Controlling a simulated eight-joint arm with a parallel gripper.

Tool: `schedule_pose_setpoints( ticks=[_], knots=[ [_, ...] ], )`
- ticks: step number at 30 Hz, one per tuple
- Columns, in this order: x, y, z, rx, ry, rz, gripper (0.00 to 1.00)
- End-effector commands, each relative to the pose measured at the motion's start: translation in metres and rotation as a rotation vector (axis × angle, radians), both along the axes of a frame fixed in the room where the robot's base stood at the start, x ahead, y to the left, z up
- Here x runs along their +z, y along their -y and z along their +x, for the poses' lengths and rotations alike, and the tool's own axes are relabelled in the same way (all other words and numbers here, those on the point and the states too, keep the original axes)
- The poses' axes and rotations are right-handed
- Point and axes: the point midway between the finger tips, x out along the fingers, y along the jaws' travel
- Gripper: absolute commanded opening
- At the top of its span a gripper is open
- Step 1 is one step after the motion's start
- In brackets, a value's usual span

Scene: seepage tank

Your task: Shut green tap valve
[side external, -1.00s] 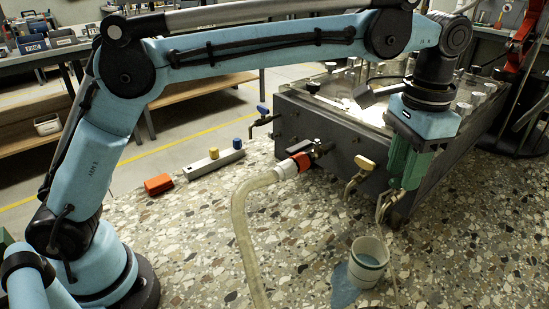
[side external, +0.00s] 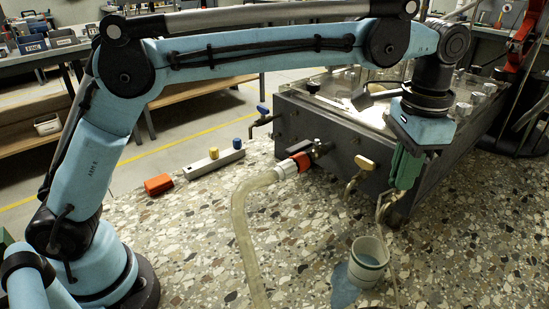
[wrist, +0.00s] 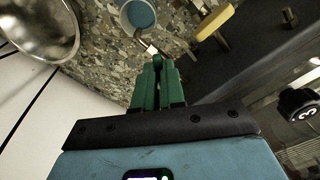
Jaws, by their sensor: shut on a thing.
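My gripper (side external: 397,184) points down at the right end of the dark tank's front wall (side external: 340,155). Its green fingers are close together at the tap (side external: 384,206) there, and they also show in the wrist view (wrist: 157,62). They are shut on the tap's handle, which the fingers hide, so its angle cannot be told. The tap's thin spout hangs below the fingers. A yellow-handled tap (side external: 365,162) sits just left of my gripper.
A bluish puddle (side external: 343,291) lies beside the bucket. A metal bowl (wrist: 38,25) shows in the wrist view.

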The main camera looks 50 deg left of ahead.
Motion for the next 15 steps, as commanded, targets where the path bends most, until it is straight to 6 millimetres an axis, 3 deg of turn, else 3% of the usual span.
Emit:
schedule_pose_setpoints(
  ticks=[6,15],
  knots=[
    [0.0002,0.0001,0.0001,-0.163,0.0,0.0,0.0],
    [0.0003,0.0001,0.0001,-0.181,0.001,-0.001,0.0]
  ],
)
